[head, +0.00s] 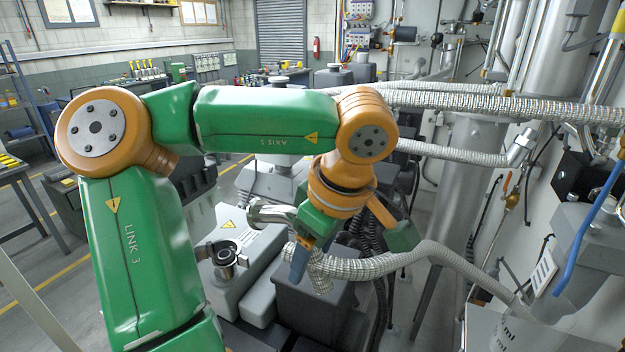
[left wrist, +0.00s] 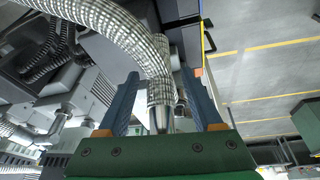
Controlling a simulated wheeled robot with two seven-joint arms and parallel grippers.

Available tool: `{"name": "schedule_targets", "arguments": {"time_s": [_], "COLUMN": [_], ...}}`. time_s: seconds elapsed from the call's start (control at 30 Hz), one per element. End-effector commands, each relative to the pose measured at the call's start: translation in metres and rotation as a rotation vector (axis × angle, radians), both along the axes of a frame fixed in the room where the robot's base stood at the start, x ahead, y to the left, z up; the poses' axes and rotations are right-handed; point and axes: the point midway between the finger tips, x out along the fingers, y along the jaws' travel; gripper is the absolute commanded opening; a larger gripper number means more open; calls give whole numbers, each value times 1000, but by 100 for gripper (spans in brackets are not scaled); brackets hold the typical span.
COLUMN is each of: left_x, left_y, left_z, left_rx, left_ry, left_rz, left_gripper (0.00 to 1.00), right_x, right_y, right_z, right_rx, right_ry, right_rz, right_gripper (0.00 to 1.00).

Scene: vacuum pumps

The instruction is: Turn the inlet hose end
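The inlet hose (head: 425,252) is a braided metal hose. In the left wrist view the hose (left wrist: 125,35) curves down to a smooth metal end (left wrist: 158,118) between the two blue fingers of my left gripper (left wrist: 160,76). The fingers are apart, with a gap visible on each side of the hose, so the gripper looks open around it. In the head view one finger shows and the other is mostly hidden. My right gripper is out of view.
A grey pump (head: 240,270) with an upright metal port (head: 226,258) stands left of the gripper. A metal elbow (head: 268,212) is behind it. A dark grey box (head: 312,305) lies below the hose end.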

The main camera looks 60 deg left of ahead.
Motion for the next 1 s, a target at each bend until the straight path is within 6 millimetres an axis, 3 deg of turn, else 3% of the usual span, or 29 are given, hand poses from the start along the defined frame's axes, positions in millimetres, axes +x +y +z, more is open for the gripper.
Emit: {"name": "schedule_targets", "arguments": {"time_s": [0.2,0.43,0.57,1.0], "left_x": [1,4,4,4], "left_y": [-1,-16,-21,-22], "left_z": [5,50,66,68], "left_rx": [3,3,2,1], "left_ry": [-3,-3,-2,-2], "left_rz": [1,1,1,0], "left_gripper": [67,67,67,67], "right_x": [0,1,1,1], "right_y": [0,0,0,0], "right_z": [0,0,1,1], "right_rx": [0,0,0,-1], "right_ry": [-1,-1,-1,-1], "right_rz": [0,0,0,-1], "right_gripper": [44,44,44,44]}}
